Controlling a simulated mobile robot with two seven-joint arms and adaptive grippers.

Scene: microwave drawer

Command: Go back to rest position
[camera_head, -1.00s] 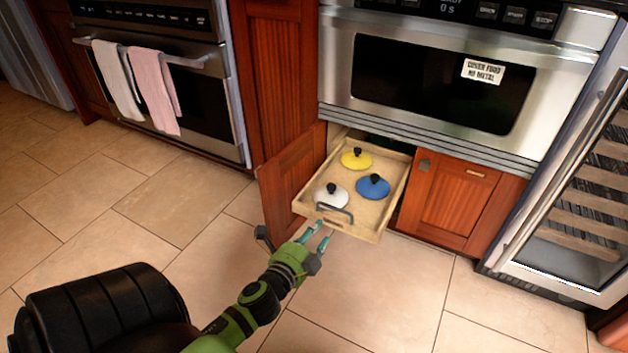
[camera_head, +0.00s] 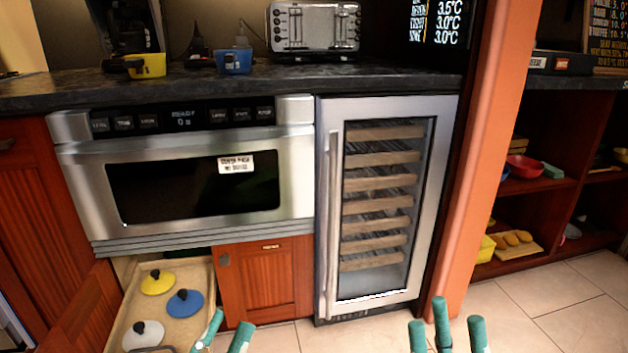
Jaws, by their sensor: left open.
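My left gripper (camera_head: 228,326) is at the bottom of the head view, open and empty, with its teal fingertips apart. It is just right of the pulled-out wooden drawer (camera_head: 207,300) in the picture. My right gripper (camera_head: 447,323) is at the bottom edge, further right, over the floor. Its teal fingers are spread and nothing shows between them. In the drawer lie a yellow lid (camera_head: 157,282), a blue lid (camera_head: 185,303) and a white lid (camera_head: 143,335), each with a black knob. The drawer's front is cut off by the picture's bottom edge.
A steel microwave drawer (camera_head: 190,225) is shut above the open drawer. An open red cabinet door (camera_head: 85,315) stands left of it. A wine fridge (camera_head: 325,200) is to the right, beside an orange post (camera_head: 490,130). The tiled floor (camera_head: 560,310) at right is clear.

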